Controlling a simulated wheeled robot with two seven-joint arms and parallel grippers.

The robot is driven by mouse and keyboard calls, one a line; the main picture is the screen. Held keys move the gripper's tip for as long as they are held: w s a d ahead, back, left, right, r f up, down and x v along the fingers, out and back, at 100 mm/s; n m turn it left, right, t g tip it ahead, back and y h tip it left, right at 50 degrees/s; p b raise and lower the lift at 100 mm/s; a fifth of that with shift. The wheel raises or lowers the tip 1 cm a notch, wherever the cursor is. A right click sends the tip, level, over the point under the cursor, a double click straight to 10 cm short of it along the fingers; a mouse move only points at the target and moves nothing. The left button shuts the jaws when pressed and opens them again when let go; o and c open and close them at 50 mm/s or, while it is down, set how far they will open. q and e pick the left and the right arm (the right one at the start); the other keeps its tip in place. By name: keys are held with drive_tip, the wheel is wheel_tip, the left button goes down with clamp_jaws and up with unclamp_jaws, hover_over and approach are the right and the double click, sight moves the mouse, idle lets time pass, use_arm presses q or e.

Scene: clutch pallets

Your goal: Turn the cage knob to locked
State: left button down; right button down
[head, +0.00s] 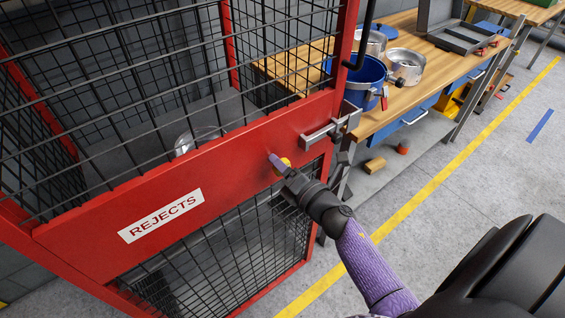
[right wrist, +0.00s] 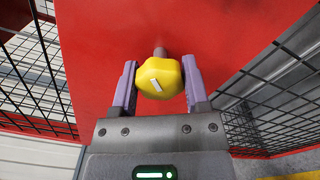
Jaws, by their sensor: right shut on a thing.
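The cage knob is yellow and lobed, with a pale marker line on its face, and it shows in the right wrist view (right wrist: 160,80). It stands on a short stem from the red panel of the reject cage (head: 95,245). In the head view the knob (head: 284,164) is partly covered by my right gripper (head: 280,163). My right gripper's two purple fingers, also in the right wrist view (right wrist: 158,88), are on either side of the knob and shut on it. The marker line slants. My left gripper is not in view.
A metal latch bar (head: 328,130) sticks out at the cage door's right edge, just above the knob. A wooden workbench (head: 440,72) behind holds a blue bucket (head: 366,80) and metal pots. A metal part (head: 195,140) is inside the cage. The floor at right is clear.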

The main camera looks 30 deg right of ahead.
drive_tip(key=m+p, duration=0.1)
drive_tip(key=m, duration=0.4)
drive_tip(key=shift+m+p, duration=0.5)
drive_tip(key=shift+m, duration=0.7)
drive_tip(key=shift+f+m, duration=0.1)
drive_tip(key=shift+m, duration=0.4)
drive_tip(key=shift+c, duration=2.4)
unclamp_jaws()
drive_tip(key=o, duration=0.4)
